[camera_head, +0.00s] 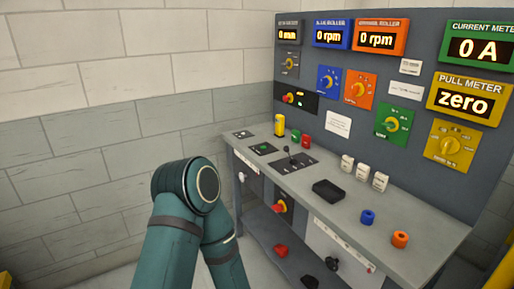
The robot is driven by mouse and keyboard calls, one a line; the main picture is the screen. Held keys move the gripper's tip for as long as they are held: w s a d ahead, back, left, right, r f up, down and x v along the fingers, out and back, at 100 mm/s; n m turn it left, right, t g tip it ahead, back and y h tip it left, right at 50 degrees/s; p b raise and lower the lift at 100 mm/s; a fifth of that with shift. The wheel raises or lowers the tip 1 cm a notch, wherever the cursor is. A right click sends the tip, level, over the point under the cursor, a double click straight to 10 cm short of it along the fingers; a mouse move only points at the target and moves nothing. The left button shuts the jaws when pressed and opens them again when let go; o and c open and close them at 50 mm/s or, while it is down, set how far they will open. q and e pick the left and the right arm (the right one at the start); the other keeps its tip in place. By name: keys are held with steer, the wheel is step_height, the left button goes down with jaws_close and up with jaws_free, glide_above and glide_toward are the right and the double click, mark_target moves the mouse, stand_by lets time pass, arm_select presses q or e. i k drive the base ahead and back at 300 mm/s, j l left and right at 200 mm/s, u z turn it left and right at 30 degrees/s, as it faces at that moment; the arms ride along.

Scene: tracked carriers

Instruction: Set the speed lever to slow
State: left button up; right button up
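A small black lever (289,155) stands on a dark plate (300,161) on the grey bench top, left of its middle. It may be the speed lever; its markings are too small to read, so I cannot tell its setting. Another dark plate (263,149) with a green part lies to its left. One of my teal arms rises from the bottom of the view in front of the bench's left end. Neither of my grippers shows.
The grey bench (400,262) holds a yellow cylinder (279,125), several light blocks, a black tray (328,191), a blue ring (367,217) and an orange ring (400,239). A panel (423,70) with meters and knobs stands behind. A lower shelf holds a red object (281,250).

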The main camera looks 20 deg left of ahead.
mark_target(286, 149)
steer(key=u, duration=0.6)
steer(key=i+j+z, duration=0.1)
steer(key=z, duration=0.65)
steer(key=i+j+z, duration=0.25)
steer(key=j+z, duration=0.2)
steer(key=i+j+z, duration=0.1)
steer(key=j+z, duration=0.15)
steer(key=j, duration=0.1)
